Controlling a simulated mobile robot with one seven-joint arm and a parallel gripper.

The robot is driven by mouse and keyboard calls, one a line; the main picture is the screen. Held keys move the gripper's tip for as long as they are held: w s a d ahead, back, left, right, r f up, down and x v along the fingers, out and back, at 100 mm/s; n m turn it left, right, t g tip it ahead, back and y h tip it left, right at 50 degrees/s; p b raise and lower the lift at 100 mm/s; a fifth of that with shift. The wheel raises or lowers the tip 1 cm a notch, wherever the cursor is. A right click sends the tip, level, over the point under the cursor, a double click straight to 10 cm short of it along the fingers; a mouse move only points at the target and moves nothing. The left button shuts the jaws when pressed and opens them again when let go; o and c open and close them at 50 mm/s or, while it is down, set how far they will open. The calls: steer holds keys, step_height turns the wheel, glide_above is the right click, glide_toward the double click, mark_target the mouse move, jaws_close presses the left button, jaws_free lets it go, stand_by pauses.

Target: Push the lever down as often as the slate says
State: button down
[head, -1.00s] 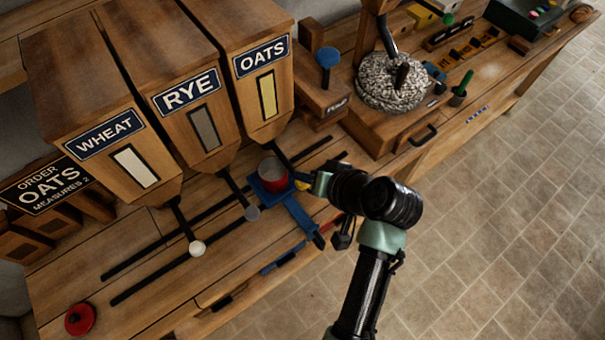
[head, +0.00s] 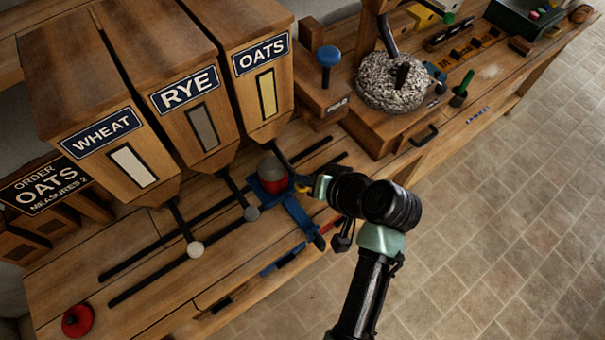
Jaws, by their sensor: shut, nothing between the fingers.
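The slate (head: 45,188) at the left reads ORDER OATS, MEASURES 2. The oats hopper (head: 250,75) is the rightmost of three. Its dark lever (head: 284,161) slopes down from the spout towards a yellow knob (head: 302,188), which is partly hidden by my gripper. My gripper (head: 309,188) is shut and empty, right at the knob; whether it touches it I cannot tell. A red cup (head: 272,175) stands on a blue carriage (head: 297,215) below the oats spout. The cup's inside looks greyish.
The wheat lever with its white knob (head: 195,249) and the rye lever with its grey knob (head: 251,213) are to the left. A red lid (head: 78,320) lies front left. A millstone (head: 390,85) and a blue knob (head: 328,57) stand to the right. Floor is clear at right.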

steer(key=shift+f+b, duration=0.85)
steer(key=shift+f, duration=0.5)
stand_by(0.8)
stand_by(0.5)
steer(key=shift+r+p, duration=2.75)
steer(key=shift+r, duration=0.3)
step_height(320, 180, up, 5)
steer(key=p, duration=0.4)
steer(key=shift+p, duration=0.35)
